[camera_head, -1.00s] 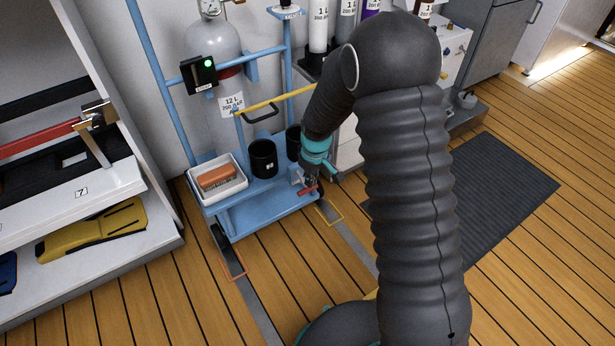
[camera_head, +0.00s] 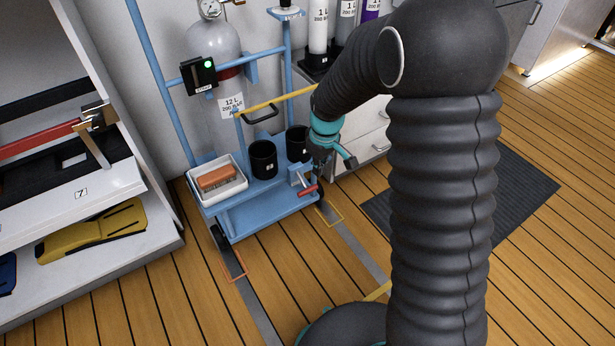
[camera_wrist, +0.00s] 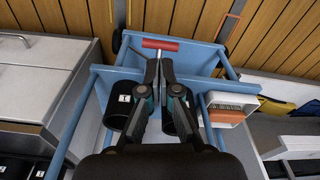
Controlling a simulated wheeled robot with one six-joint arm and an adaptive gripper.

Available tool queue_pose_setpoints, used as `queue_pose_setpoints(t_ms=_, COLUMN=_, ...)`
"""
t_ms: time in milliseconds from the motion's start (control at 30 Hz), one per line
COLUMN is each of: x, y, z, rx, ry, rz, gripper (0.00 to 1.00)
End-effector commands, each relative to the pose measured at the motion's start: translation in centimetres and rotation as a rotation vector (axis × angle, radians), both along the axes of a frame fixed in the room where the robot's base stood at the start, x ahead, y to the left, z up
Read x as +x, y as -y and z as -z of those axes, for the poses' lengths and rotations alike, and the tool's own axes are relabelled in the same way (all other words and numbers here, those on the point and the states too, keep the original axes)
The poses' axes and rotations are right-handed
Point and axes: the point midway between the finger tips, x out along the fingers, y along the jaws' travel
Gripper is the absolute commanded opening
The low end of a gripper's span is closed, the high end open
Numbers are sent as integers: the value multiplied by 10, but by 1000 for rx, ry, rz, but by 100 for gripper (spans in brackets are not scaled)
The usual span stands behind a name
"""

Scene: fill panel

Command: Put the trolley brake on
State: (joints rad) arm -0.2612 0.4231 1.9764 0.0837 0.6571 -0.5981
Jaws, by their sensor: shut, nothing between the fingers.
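The blue trolley (camera_head: 262,217) stands against the wall. A lever with a red handle (camera_head: 307,190) sits at its right end, low by the deck. In the wrist view the red handle (camera_wrist: 160,44) lies crosswise just beyond my fingertips, on a thin metal stem. My gripper (camera_head: 321,168) is over the trolley's right end, close above and right of the red handle. In the wrist view my gripper (camera_wrist: 158,68) is shut and empty, its tips near the stem; whether they touch it I cannot tell.
On the trolley are a white tray (camera_head: 239,189) with an orange block, two black cups (camera_head: 263,160) and a gas cylinder (camera_head: 213,48). A yellow bar (camera_head: 275,102) crosses above. Shelving (camera_head: 150,215) stands left, white drawers (camera_head: 372,140) right.

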Motion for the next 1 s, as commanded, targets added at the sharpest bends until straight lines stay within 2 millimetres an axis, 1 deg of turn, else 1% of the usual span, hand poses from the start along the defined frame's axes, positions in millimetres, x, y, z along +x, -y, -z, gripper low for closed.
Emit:
queue_pose_setpoints(t_ms=33, x=0, y=1, z=-11, rx=1, ry=4, rz=0, gripper=0)
queue_pose_setpoints(t_ms=100, x=-1, y=2, z=-22, rx=1, ry=3, rz=1, gripper=0)
queue_pose_setpoints(t_ms=200, x=-2, y=2, z=-34, rx=1, ry=2, rz=1, gripper=0)
queue_pose_setpoints(t_ms=300, x=-3, y=3, z=-42, rx=0, ry=1, rz=0, gripper=0)
queue_pose_setpoints(t_ms=467, x=-4, y=4, z=-47, rx=-1, ry=-1, rz=0, gripper=0)
queue_pose_setpoints(t_ms=1000, x=-3, y=3, z=-46, rx=0, ry=-1, rz=11, gripper=0)
